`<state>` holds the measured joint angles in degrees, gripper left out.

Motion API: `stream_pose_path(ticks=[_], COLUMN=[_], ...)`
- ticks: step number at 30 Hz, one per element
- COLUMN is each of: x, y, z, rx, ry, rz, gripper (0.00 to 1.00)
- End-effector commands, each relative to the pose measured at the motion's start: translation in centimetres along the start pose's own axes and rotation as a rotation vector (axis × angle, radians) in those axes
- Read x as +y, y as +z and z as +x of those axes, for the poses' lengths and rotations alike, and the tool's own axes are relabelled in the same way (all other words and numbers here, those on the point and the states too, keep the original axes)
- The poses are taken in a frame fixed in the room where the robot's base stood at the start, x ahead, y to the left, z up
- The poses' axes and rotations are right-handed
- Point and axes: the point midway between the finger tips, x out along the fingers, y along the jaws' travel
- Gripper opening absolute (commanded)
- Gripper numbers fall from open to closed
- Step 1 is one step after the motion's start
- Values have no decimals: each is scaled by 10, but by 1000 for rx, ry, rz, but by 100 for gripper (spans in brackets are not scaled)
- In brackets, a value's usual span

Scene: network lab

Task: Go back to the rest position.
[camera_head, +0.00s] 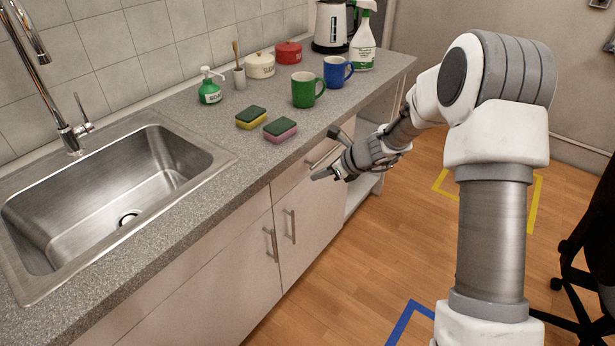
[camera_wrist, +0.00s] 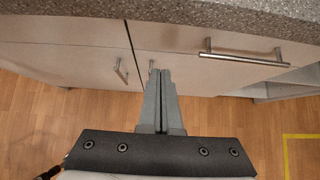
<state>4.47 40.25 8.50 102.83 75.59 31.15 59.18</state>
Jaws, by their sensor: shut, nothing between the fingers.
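My gripper (camera_head: 321,173) is in front of the counter's edge, beside the cabinet fronts, with nothing in it. In the wrist view my gripper (camera_wrist: 160,73) has its two grey fingers together and points toward the cabinet doors below the counter edge. My arm reaches in from the right of the head view.
The counter (camera_head: 215,131) holds a steel sink (camera_head: 165,150), two sponges (camera_head: 280,129), a green mug (camera_head: 307,90), a blue mug (camera_head: 336,73), a soap bottle (camera_head: 209,92) and a spray bottle (camera_head: 362,50). A drawer handle (camera_wrist: 250,58) sticks out near my gripper. The wooden floor (camera_head: 370,260) is largely clear.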

Motion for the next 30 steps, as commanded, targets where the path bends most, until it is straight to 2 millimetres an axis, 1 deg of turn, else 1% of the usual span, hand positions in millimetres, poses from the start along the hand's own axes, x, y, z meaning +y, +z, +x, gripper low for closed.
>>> stream_pose_path(ticks=[1,3,10,11,14,17,21,25,30], x=[0,0,0,1,7,19,44,69,102], y=[1,0,0,2,12,29,50,60,64], z=[-8,-14,-22,-24,-40,-70,-122,-169,-227], rx=[0,0,1,1,7,22,59,105,179], ry=[-1,-2,-1,0,3,8,22,37,63], rz=[0,1,-5,-15,-92,-245,-523,-777,-1095], gripper=[0,0,0,0,0,0,0,0,0])
